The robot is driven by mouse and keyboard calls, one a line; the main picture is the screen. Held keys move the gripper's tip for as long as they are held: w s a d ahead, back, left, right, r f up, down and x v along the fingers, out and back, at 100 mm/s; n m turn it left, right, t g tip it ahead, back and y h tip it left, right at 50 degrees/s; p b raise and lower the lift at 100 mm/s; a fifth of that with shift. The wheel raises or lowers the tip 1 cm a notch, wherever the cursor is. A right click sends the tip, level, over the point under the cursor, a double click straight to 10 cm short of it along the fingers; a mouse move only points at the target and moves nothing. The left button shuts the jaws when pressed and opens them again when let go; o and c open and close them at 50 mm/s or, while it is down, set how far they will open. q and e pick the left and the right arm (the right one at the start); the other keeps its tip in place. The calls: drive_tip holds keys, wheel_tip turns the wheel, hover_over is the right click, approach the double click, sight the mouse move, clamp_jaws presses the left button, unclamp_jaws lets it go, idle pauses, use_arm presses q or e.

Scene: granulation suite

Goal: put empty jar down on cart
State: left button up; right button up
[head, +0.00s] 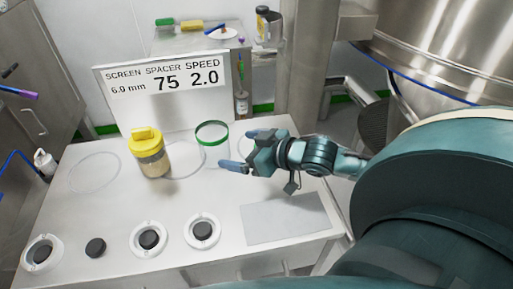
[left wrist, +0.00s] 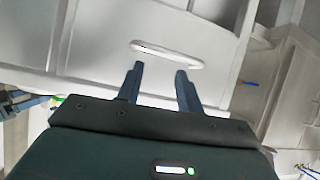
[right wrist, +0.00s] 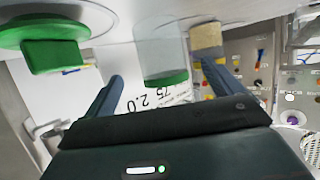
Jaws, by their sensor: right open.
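The empty clear jar (head: 213,152) with a green rim stands upright on the cart top (head: 110,215), right of a yellow-lidded jar (head: 151,155) of pale powder. My right gripper (head: 240,153) is open and empty, just right of the empty jar and apart from it. In the right wrist view the empty jar (right wrist: 160,50) appears inverted, beyond the open fingers. A green lid (right wrist: 50,45) shows there at the left; the right hand seems to hide it in the head view. My left gripper (left wrist: 158,82) shows only in its wrist view, open and empty, facing a pale panel with a handle.
Several white rings and black discs (head: 95,247) lie along the cart's front. A grey mat (head: 285,218) lies at the front right. A sign (head: 165,85) stands at the back. A steel vessel (head: 440,45) stands at the right. Bare cart top lies left of the yellow-lidded jar.

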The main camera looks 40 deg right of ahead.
drive_tip(key=shift+p+v, duration=0.3)
drive_tip(key=shift+v, duration=1.9)
